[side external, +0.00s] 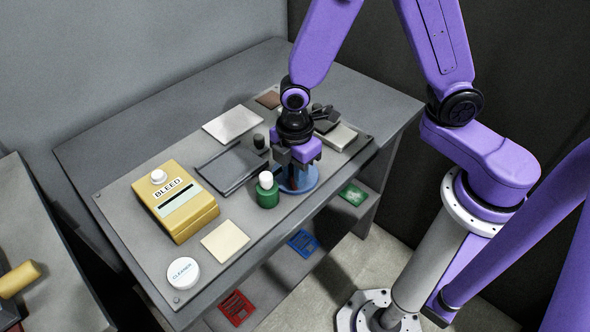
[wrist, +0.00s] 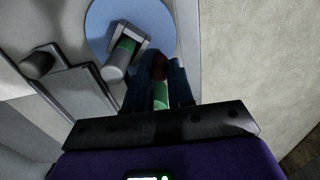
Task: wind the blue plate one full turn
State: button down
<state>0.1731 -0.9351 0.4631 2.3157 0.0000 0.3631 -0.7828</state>
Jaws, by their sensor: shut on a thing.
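The blue plate (side external: 311,181) is a round disc lying near the front edge of the grey bench, and it shows at the top of the wrist view (wrist: 101,17). A grey block with a post and a green band (wrist: 121,56) shows over the plate in the wrist view. My gripper (side external: 297,165) points down over the plate and hides part of it. In the wrist view its dark blue fingers (wrist: 160,82) are closed around a small dark red knob (wrist: 158,66) with a green part below. How the knob joins the plate is hidden.
A green bottle with a white cap (side external: 267,191) stands close left of my gripper. A pale block (side external: 341,136) sits behind right.

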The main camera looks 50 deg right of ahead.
jog(key=shift+w+a+m, duration=0.15)
jog(key=shift+m, duration=0.25)
jog(key=shift+w+a+m, duration=0.15)
jog(key=shift+w+m, duration=0.1)
jog(key=shift+m, duration=0.4)
jog(key=shift+w+a+m, duration=0.15)
jog(key=shift+w+m, duration=0.05)
jog(key=shift+m, duration=0.45)
jog(key=shift+w+a+m, duration=0.1)
jog(key=shift+w+m, duration=0.2)
jog(key=shift+m, duration=0.5)
jog(key=shift+w+m, duration=0.2)
jog(key=shift+m, duration=0.3)
jog(key=c, duration=1)
grip_release()
jog(key=shift+r, duration=0.15)
notch_tip(320, 180, up, 17)
jog(key=shift+r, duration=0.1)
